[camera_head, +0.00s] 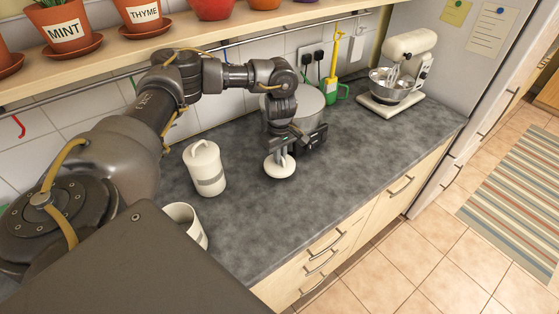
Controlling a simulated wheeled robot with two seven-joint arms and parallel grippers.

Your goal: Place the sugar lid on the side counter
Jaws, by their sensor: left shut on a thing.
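My left gripper (281,151) points down over the middle of the grey counter and is shut on the knob of a round white lid (280,168). The lid is level and at or just above the counter top; I cannot tell whether it touches. An open white jar (187,221) without a lid stands at the counter's near left, partly hidden by a dark part in front. My right gripper is not in view.
A lidded white canister (205,169) stands left of the gripper. A large pot (309,102) is behind the gripper and partly hidden by it. A stand mixer (399,70) stands at the far right. The counter (345,160) right of the lid is clear, up to its front edge.

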